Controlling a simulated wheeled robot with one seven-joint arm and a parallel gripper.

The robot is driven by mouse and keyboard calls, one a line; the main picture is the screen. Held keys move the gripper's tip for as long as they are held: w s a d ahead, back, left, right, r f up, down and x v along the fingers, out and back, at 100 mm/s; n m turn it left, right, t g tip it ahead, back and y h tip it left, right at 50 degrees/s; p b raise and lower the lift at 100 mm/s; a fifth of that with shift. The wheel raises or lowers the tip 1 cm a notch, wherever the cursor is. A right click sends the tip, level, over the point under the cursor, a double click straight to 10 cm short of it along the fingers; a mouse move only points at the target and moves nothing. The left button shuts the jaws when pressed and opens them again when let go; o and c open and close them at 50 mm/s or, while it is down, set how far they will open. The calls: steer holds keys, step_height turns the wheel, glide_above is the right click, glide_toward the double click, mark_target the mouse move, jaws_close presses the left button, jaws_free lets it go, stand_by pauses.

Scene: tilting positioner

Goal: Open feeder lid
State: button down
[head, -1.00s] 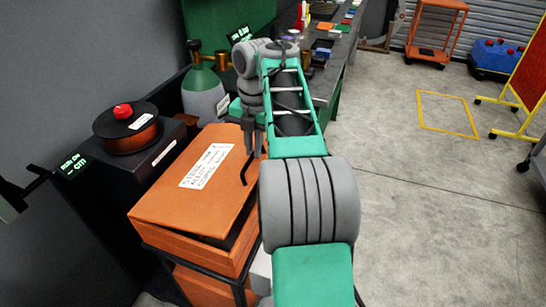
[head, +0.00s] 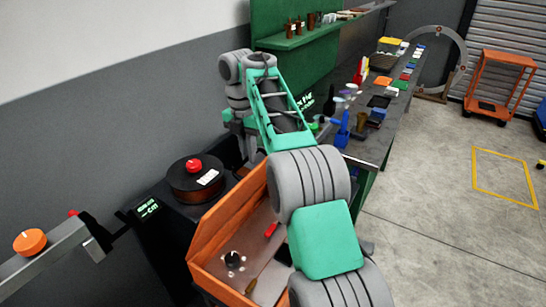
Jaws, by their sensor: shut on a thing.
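The orange feeder (head: 217,283) stands in the foreground and its inside shows. Its lid (head: 226,215) appears raised along the left side, no longer lying over the box; my arm covers part of it. Inside are a black knob (head: 232,260) and a small red piece (head: 271,229). My gripper (head: 240,143) is at the far end of the lid, beyond the black-and-copper spool. It is shut, seemingly on the lid handle. Its fingertips and the handle are mostly hidden.
The spool (head: 196,181) with a red knob sits on a dark stand left of the feeder. A grey bar with an orange knob (head: 30,240) is at far left. A cluttered workbench (head: 375,140) runs behind.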

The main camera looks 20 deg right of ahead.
steer(key=w+a, duration=0.1)
steer(key=w, duration=0.1)
steer(key=w+a, duration=0.1)
steer(key=a, duration=0.1)
steer(key=shift+w+p, duration=0.35)
steer(key=shift+p, duration=0.05)
steer(key=shift+d+f, duration=0.1)
steer(key=c, duration=1.9)
jaws_free()
steer(key=shift+c, duration=0.2)
steer(key=o, duration=0.3)
steer(key=shift+w, duration=0.2)
steer(key=shift+o, duration=0.8)
steer(key=shift+s+r, duration=0.1)
steer(key=shift+r, duration=0.15)
steer(key=shift+r, duration=0.15)
